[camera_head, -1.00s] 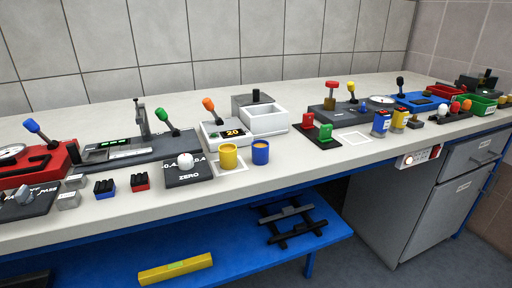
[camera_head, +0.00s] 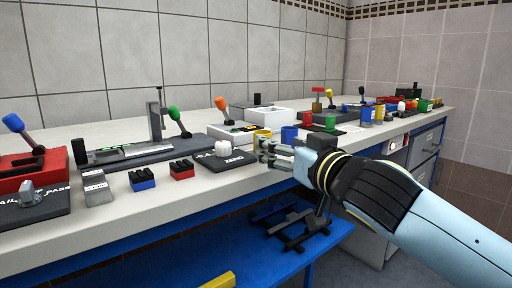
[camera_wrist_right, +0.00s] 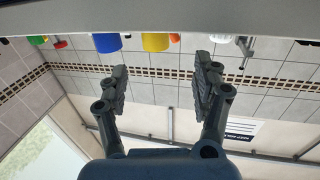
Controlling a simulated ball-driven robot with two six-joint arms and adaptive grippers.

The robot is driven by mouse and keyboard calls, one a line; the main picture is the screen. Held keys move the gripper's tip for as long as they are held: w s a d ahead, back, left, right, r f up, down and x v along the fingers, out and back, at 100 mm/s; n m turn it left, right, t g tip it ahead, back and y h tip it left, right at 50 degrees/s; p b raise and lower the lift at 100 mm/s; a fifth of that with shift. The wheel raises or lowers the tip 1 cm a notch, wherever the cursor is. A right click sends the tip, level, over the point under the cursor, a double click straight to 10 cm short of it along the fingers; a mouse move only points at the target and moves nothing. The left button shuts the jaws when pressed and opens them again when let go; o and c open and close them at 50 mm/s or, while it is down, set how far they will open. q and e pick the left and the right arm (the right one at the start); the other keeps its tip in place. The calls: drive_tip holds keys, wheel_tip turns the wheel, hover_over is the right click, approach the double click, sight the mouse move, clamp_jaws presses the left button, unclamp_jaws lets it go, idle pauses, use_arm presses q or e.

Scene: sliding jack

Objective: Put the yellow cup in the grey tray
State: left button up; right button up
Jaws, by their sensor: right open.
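The yellow cup (camera_head: 262,133) stands near the bench front, partly hidden by my right gripper in the head view. In the right wrist view, which looks upside down, the yellow cup (camera_wrist_right: 155,41) shows at the top between and beyond the fingers. My right gripper (camera_head: 264,153) is open and empty, in front of the cup at the bench edge; its spread fingers (camera_wrist_right: 161,85) show in the wrist view. A light grey, open-topped tray (camera_head: 280,118) stands behind the cup. My left gripper is out of view.
A blue cup (camera_head: 289,135) stands just right of the yellow cup and also shows in the wrist view (camera_wrist_right: 107,42). A white-knobbed panel (camera_head: 226,160) is to the left. An orange lever (camera_head: 221,104) rises behind. Red and green pieces stand further right.

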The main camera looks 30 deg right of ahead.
sight(263, 132)
drive_tip(key=shift+w+d+r, duration=0.1)
drive_tip(key=shift+w, duration=0.55)
drive_tip(key=shift+w+d+r, duration=0.1)
drive_tip(key=shift+w, duration=0.5)
drive_tip(key=shift+w+d+f, duration=0.1)
drive_tip(key=shift+w, duration=0.9)
drive_tip(key=shift+w+d, duration=0.15)
drive_tip(key=shift+w, duration=0.15)
drive_tip(key=w, duration=0.2)
drive_tip(key=w+d+b, duration=0.1)
drive_tip(key=w, duration=0.1)
drive_tip(key=shift+w+f+b, duration=0.2)
drive_tip(key=shift+w+b, duration=0.1)
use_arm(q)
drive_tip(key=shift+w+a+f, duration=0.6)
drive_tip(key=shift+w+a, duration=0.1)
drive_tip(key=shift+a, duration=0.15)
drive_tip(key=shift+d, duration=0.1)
use_arm(e)
drive_tip(key=shift+d, duration=0.1)
drive_tip(key=c, duration=1.1)
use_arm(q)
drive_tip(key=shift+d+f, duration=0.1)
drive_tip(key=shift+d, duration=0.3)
use_arm(e)
clamp_jaws()
